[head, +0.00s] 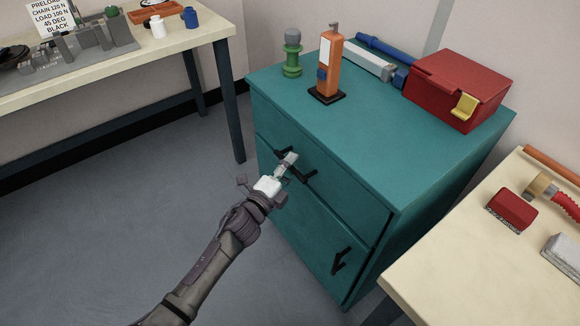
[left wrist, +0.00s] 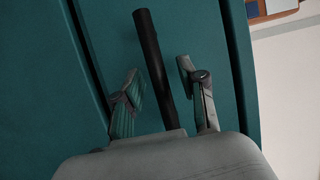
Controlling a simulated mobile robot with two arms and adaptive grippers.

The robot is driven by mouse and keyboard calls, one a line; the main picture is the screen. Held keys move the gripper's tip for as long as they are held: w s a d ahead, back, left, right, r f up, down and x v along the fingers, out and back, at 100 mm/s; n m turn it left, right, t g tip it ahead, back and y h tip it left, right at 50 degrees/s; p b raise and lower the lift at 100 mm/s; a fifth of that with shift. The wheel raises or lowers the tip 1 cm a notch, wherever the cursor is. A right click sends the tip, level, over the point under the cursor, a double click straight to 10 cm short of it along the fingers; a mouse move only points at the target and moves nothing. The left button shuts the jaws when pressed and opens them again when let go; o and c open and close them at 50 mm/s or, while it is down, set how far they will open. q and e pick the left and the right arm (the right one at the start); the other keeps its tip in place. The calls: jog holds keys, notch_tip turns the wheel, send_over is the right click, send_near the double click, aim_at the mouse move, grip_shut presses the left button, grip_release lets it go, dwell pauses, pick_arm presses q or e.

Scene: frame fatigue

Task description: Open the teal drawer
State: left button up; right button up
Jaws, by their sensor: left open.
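The teal drawer (head: 340,189) is the upper front of a teal cabinet and looks shut. Its black bar handle (head: 309,177) is partly hidden behind my left gripper (head: 284,166). In the left wrist view the handle (left wrist: 151,62) runs between the two fingers of my left gripper (left wrist: 160,92). The fingers are open, one on each side of the bar, with a gap visible on both sides. My right gripper is not in view.
A lower front has its own black handle (head: 341,260). On the cabinet top (head: 371,133) stand an orange device (head: 331,62), a green part (head: 292,55) and a red toolbox (head: 456,88). A cream table (head: 470,262) stands close at right, a workbench (head: 150,54) at left. Floor is clear at left.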

pick_arm(q)
jog(key=shift+w, duration=0.15)
jog(key=shift+c, duration=0.3)
grip_shut()
jog(key=shift+a, duration=0.1)
